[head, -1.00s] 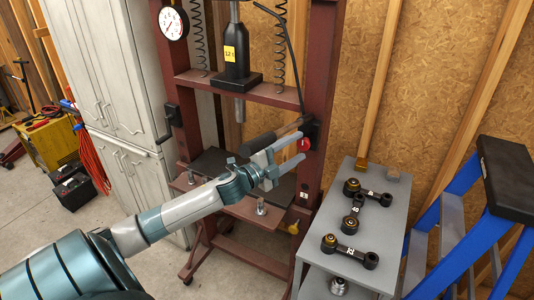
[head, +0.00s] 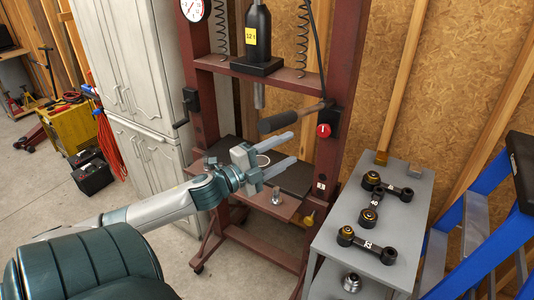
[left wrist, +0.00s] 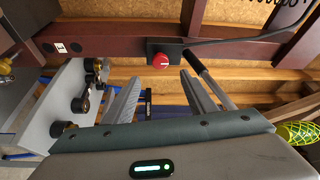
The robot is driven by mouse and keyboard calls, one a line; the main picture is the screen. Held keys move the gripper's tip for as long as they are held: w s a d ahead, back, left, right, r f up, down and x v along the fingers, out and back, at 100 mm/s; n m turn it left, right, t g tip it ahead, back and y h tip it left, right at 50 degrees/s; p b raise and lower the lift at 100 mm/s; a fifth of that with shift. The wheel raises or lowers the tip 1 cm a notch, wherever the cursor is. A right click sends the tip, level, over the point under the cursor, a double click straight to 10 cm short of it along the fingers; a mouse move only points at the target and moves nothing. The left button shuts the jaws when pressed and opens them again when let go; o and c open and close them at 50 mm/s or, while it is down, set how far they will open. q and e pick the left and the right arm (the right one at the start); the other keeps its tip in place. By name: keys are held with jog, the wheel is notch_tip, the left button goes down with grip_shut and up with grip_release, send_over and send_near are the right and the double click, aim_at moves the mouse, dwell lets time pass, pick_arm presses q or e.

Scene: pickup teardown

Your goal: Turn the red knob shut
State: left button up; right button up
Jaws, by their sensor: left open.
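The red knob (head: 323,130) sits on a small black box on the right upright of the dark red press frame. It also shows in the left wrist view (left wrist: 161,59), ahead of the fingers and roughly between them. My left gripper (head: 291,151) is open and empty, its two fingers pointing toward the right upright, a little left of and below the knob. It is apart from the knob. In the left wrist view the open fingers (left wrist: 160,95) spread on either side below the knob. My right gripper is not in view.
A dark-gripped lever (head: 281,121) sticks out just left of the knob, above my fingers. The press table (head: 285,180) lies under them. A grey cart (head: 392,210) with several black arms stands at the right, beside a blue ladder (head: 450,235).

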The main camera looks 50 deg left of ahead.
pick_arm(q)
jog(key=shift+s+a+f+b, duration=0.15)
jog(key=shift+s+b, duration=0.1)
jog(key=shift+s, duration=0.7)
jog(key=shift+s+a+b, duration=0.1)
jog(key=shift+s+b, duration=0.1)
jog(key=shift+s, duration=0.7)
jog(key=shift+s+a+f+b, duration=0.15)
jog(key=shift+s+b, duration=0.1)
jog(key=shift+s, duration=0.7)
